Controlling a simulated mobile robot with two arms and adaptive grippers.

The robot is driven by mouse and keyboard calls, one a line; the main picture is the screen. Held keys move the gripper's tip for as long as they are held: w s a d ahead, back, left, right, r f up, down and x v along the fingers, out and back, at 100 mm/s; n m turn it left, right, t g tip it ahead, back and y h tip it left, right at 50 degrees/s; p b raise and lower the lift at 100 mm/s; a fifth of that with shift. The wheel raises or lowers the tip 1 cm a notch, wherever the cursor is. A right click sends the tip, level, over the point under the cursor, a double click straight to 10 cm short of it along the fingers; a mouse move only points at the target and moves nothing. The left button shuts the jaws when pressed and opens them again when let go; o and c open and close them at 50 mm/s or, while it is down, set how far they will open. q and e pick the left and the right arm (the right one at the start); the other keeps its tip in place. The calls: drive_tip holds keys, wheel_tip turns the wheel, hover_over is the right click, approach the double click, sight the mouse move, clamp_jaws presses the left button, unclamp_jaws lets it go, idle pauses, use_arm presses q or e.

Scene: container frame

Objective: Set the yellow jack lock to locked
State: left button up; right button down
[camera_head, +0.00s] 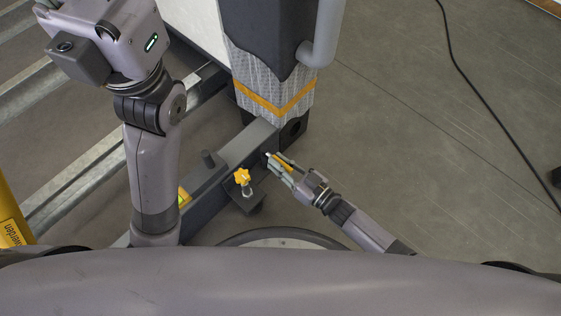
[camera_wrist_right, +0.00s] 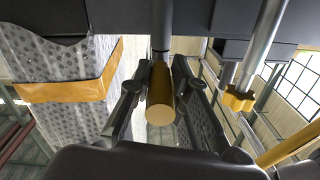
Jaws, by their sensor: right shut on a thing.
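The yellow jack lock shows as a yellow cylindrical handle (camera_wrist_right: 160,103) on a dark rod that runs into the dark frame beam (camera_wrist_right: 165,15). In the head view the yellow handle (camera_head: 286,162) is partly hidden by my gripper, beside the dark beam (camera_head: 249,143). My right gripper (camera_head: 278,163) is shut on the handle, with a finger on either side of it. In the right wrist view my right gripper (camera_wrist_right: 160,88) has the handle between its fingers, its round end facing the camera. My left arm rises at the left of the head view; its fingers do not show.
A wrapped post with an orange band (camera_head: 273,101) rises behind. A black cable (camera_head: 455,65) lies on the open floor at right.

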drive_tip(key=c, duration=1.5)
unclamp_jaws()
drive_tip(key=shift+s, duration=0.1)
drive_tip(key=shift+v, duration=5.95)
drive_tip(key=shift+r, duration=0.1)
